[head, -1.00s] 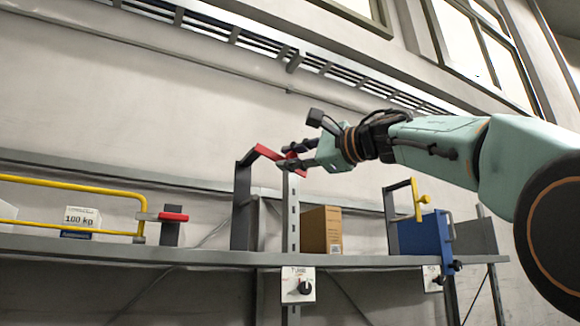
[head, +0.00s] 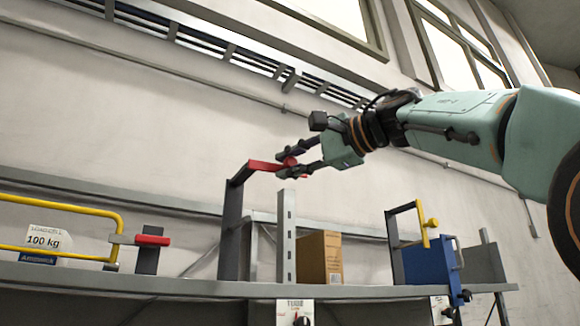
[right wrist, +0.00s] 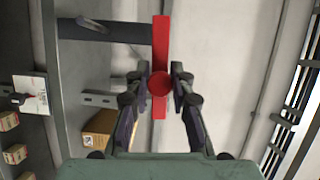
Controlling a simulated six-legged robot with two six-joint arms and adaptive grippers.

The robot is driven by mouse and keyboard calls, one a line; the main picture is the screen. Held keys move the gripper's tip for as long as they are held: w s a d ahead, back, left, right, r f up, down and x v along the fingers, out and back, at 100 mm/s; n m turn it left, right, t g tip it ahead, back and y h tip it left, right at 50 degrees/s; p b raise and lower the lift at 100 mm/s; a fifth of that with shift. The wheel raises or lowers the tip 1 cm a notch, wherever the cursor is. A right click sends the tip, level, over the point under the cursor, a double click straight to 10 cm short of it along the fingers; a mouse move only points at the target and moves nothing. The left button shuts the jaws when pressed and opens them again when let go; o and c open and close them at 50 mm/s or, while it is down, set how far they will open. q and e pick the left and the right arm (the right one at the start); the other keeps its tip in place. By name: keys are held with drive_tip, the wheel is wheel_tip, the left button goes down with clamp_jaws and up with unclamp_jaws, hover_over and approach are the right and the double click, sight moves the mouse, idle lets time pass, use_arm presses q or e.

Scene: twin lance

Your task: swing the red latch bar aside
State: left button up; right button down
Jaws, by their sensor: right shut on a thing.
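The red latch bar (head: 264,166) is held at its left end on a dark bracket (head: 232,215) on the shelf. Its right end stands nearly level above the top of a grey slotted post (head: 286,235), with a gap between them. My right gripper (head: 288,162) is at this right end. In the right wrist view the latch bar (right wrist: 161,35) runs upright in the picture, and its round red knob (right wrist: 159,84) sits between the fingers of my right gripper (right wrist: 159,78), which are closed on it. My left gripper is not in view.
A shelf (head: 200,289) runs below, with a cardboard box (head: 318,258) behind the post. A blue box (head: 428,265) and a yellow handle (head: 427,232) stand to the right. A yellow rail (head: 60,207) and another red-handled latch (head: 152,240) are at left.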

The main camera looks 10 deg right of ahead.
drive_tip(key=shift+s+r, duration=0.1)
drive_tip(key=shift+r, duration=0.05)
idle(0.4)
drive_tip(key=c, duration=1.1)
unclamp_jaws()
drive_tip(key=shift+s, duration=0.15)
drive_tip(key=shift+w, duration=0.3)
